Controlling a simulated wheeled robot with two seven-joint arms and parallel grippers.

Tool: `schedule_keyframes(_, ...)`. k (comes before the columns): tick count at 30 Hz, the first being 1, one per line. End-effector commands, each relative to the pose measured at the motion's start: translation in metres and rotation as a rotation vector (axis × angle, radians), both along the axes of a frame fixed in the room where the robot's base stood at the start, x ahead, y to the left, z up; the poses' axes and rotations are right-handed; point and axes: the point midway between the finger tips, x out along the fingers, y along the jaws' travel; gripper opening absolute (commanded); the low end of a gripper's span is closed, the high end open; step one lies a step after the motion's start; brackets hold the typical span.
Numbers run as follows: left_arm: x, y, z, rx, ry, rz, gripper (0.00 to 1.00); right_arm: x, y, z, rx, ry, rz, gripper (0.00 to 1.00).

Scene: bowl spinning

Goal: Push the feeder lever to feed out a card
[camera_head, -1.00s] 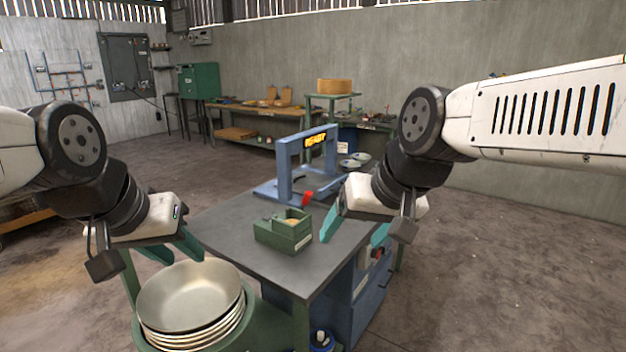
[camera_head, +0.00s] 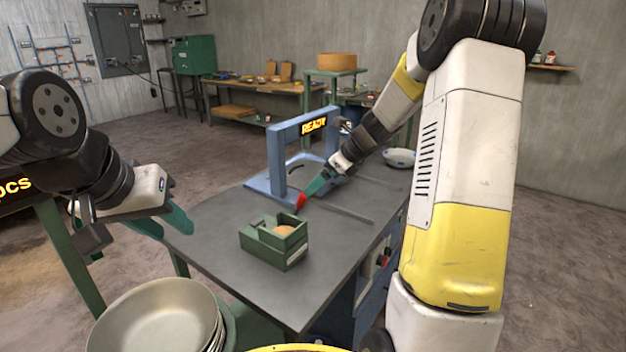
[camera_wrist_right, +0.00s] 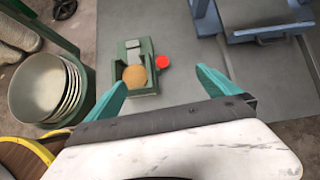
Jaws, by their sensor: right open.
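The small green feeder box (camera_head: 262,246) stands on the grey table, with a tan round piece (camera_head: 284,231) in its open tray. The lever's red knob (camera_head: 301,199) is just behind the box; in the right wrist view, the knob (camera_wrist_right: 162,62) lies right of the box (camera_wrist_right: 147,47). My right gripper (camera_head: 316,186) reaches from behind, its teal fingers close to the knob. In the right wrist view its fingers (camera_wrist_right: 161,79) are spread, with the knob between and beyond their tips; I see no clear contact. My left gripper (camera_head: 168,224) hangs open and empty left of the table.
A blue press frame (camera_head: 274,165) with a lit "READY" sign (camera_head: 314,125) stands behind the feeder. Stacked bowls (camera_head: 160,318) are at the front left. A shallow dish (camera_head: 399,157) lies at the back right.

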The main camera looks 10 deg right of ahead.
Motion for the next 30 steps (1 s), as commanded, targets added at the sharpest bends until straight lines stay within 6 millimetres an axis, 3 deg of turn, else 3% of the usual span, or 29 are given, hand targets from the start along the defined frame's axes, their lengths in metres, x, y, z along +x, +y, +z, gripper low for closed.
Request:
schedule_keyframes(8, 0.0, 0.0, 0.0, 0.0, 0.0, 0.0, 0.36, 0.013, 0.003, -0.018, 0.029, 0.025, -0.046, 1.0)
schedule_keyframes(30, 0.0, 0.0, 0.0, 0.0, 0.0, 0.0, 0.36, 0.057, 0.048, -0.093, 0.028, 0.023, -0.043, 1.0)
